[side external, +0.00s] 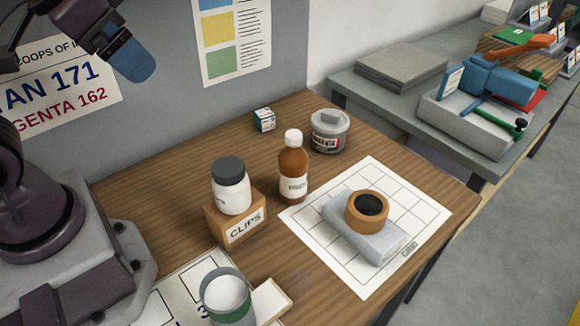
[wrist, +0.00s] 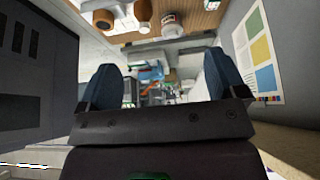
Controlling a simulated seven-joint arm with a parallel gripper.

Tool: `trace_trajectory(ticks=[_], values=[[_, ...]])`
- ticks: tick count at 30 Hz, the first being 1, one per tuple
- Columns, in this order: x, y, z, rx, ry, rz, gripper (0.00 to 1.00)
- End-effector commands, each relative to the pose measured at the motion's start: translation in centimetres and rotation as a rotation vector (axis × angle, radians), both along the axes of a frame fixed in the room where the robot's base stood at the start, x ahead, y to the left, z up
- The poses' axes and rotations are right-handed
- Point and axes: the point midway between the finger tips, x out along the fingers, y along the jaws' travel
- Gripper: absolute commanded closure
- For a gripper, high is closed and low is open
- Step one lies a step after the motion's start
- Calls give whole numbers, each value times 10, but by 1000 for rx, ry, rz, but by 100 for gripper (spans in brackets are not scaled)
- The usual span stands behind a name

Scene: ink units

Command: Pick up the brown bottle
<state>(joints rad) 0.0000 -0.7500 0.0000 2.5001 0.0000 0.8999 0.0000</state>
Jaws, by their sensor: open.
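The brown bottle (side external: 293,165) stands upright on the wooden table, with a white cap and a white label. It also shows at the top edge of the wrist view (wrist: 143,10), partly cut off. My gripper (side external: 128,58) is at the upper left of the side view, high above the table and well apart from the bottle. In the wrist view its two blue fingers (wrist: 160,75) are spread wide with nothing between them.
A dark-lidded white jar (side external: 231,188) stands on a CLIPS box (side external: 238,222) left of the bottle. A grey tub (side external: 329,132) stands behind it to the right. A brown round container (side external: 367,211) sits on a grey block (side external: 375,245) on a gridded sheet (side external: 420,200).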

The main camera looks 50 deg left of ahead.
Motion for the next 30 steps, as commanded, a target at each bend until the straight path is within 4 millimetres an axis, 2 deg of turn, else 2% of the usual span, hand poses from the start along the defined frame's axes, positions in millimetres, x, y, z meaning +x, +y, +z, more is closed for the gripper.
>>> trace_trajectory(ticks=[11,12,15,23,26,29,30], values=[[0,0,0,0,0,0,10],[0,0,0,0,0,0,15],[0,0,0,0,0,0,37],[1,0,0,-2,-1,-1,37],[13,-8,3,-29,-26,-16,37],[45,-29,8,-106,-95,-44,37],[62,-41,11,-148,-134,-53,37]])
